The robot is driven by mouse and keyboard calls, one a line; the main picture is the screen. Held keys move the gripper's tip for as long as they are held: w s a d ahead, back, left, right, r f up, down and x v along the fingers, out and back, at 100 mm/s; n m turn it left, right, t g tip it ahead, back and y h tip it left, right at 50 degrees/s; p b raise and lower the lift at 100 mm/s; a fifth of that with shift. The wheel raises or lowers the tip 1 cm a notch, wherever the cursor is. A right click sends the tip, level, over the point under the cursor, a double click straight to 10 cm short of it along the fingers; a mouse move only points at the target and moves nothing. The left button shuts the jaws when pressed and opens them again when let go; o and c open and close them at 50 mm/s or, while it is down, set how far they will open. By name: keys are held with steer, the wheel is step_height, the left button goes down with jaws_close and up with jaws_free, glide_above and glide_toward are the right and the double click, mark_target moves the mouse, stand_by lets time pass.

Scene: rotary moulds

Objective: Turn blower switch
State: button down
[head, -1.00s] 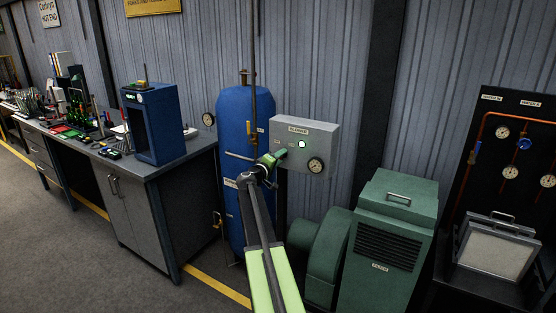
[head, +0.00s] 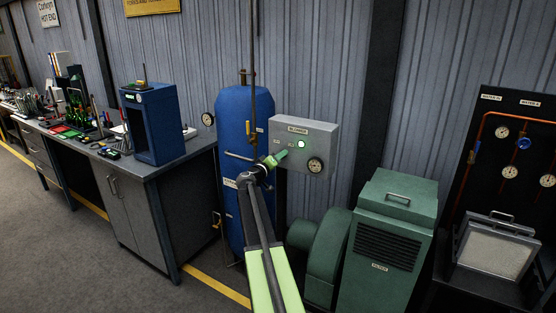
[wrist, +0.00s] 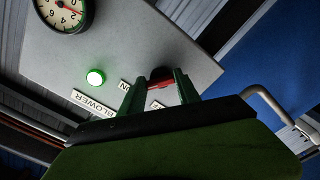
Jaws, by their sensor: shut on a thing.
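The grey blower box (head: 315,128) hangs on the wall beside the blue tank, with a BLOWER label and a lit green lamp (head: 302,144). The lamp also glows in the wrist view (wrist: 95,77). The blower switch (wrist: 160,76), a red and dark knob, sits on the box face near an ON label (wrist: 126,86). My gripper (head: 282,155) is at the lower left of the box face. In the wrist view its two green fingers (wrist: 160,90) are shut on the switch, one on each side, and partly hide it. The knob's exact angle is hard to tell.
A round gauge (head: 315,165) is on the box, right of my gripper. The blue tank (head: 233,125) with its pipe stands close at left. The green blower (head: 385,240) stands below right. A workbench (head: 165,185) is at left; floor between is clear.

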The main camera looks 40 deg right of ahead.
steer(key=shift+s, duration=0.1)
steer(key=c, duration=0.9)
jaws_free()
steer(key=shift+r, duration=0.1)
steer(key=shift+c, duration=0.2)
steer(key=shift+o, duration=0.3)
steer(key=shift+a, duration=0.1)
steer(key=v, duration=1.7)
steer(key=shift+a, duration=0.15)
